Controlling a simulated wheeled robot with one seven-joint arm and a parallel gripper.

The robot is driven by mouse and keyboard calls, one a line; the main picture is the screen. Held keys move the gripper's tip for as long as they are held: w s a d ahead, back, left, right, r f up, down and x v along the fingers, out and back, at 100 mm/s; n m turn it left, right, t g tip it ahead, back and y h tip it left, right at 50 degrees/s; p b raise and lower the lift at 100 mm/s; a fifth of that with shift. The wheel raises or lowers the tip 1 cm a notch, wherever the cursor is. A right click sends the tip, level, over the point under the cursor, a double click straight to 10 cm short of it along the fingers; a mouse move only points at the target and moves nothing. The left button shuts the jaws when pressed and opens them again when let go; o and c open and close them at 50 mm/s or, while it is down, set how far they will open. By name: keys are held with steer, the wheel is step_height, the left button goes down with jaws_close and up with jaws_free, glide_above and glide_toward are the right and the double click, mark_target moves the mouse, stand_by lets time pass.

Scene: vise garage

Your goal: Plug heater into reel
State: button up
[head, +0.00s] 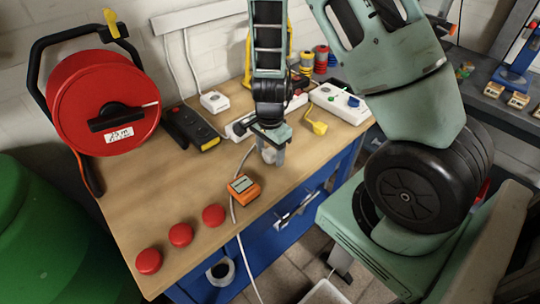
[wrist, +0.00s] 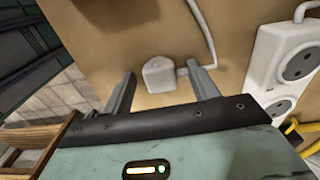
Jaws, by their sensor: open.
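The red cable reel (head: 105,85), marked 25 m, stands in its black frame at the left back of the workbench. No open socket on it can be made out. A white plug (wrist: 158,74) with a white cord lies on the bench in the wrist view, between the spread fingers of my gripper (wrist: 162,80). Both fingers stand apart from it. In the head view my gripper (head: 271,146) points down near the bench's front edge, with the plug (head: 269,156) partly hidden by its fingers. I cannot identify the heater; a white cord runs over the front edge.
An orange meter (head: 243,189) and several red knobs (head: 213,215) lie on the bench front. A white power strip (head: 341,103) and a yellow plug (head: 316,124) lie to the right of my gripper.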

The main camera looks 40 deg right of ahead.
mark_target(270, 152)
steer(key=shift+c, duration=0.3)
steer(key=c, duration=1)
steer(key=shift+o, duration=0.2)
step_height(270, 152, up, 10)
steer(key=p, duration=0.2)
